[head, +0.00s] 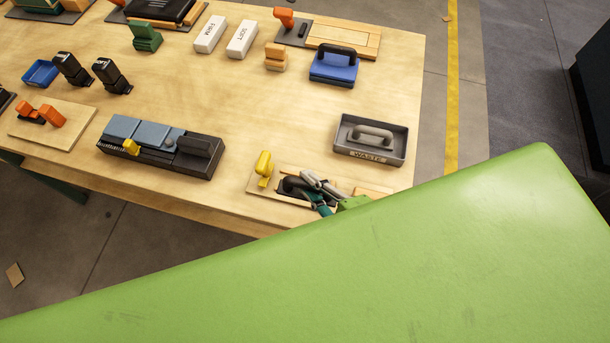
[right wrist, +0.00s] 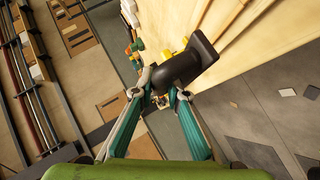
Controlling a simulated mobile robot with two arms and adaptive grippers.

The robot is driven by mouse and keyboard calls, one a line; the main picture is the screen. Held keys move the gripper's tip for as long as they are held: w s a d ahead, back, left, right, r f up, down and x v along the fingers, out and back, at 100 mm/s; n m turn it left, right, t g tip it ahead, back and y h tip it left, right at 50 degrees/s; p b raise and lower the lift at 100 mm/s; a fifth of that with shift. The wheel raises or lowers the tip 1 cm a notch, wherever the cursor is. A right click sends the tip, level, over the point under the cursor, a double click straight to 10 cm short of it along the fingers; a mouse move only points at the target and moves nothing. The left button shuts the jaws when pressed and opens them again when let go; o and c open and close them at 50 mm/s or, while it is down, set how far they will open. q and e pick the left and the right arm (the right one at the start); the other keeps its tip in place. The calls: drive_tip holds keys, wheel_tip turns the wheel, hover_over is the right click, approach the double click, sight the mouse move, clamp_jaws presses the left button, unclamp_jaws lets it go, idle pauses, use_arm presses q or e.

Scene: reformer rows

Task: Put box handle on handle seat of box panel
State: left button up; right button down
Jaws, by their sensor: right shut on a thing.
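My right gripper (head: 318,190), with teal fingers, is low over the table's front right edge. It is shut on a black handle (right wrist: 180,68), which shows between the fingertips in the right wrist view. In the head view the dark handle (head: 291,184) is over or close to a pale wooden board (head: 255,186) with a yellow piece (head: 263,164). The gripper hides part of this board, and I cannot tell whether the handle touches it. I cannot make out a handle seat. My left gripper is not in view.
A dark fixture with blue blocks (head: 125,127) is to the left. A blue block with a black handle (head: 333,70) stands farther back. The middle of the table (head: 230,95) is clear.

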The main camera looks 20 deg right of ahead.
drive_tip(key=w+f, duration=0.4)
drive_tip(key=w+d+f+p, duration=0.1)
drive_tip(key=w+f, duration=0.1)
drive_tip(key=shift+w, duration=0.1)
wheel_tip(320, 180, down, 3)
drive_tip(key=shift+w+f, duration=0.1)
drive_tip(key=shift+w, duration=0.05)
drive_tip(key=shift+f, duration=0.25)
drive_tip(key=shift+f, duration=0.1)
drive_tip(key=c, duration=2.2)
unclamp_jaws()
drive_tip(key=shift+f, duration=0.1)
drive_tip(key=shift+c, duration=0.2)
drive_tip(key=shift+o, duration=1.3)
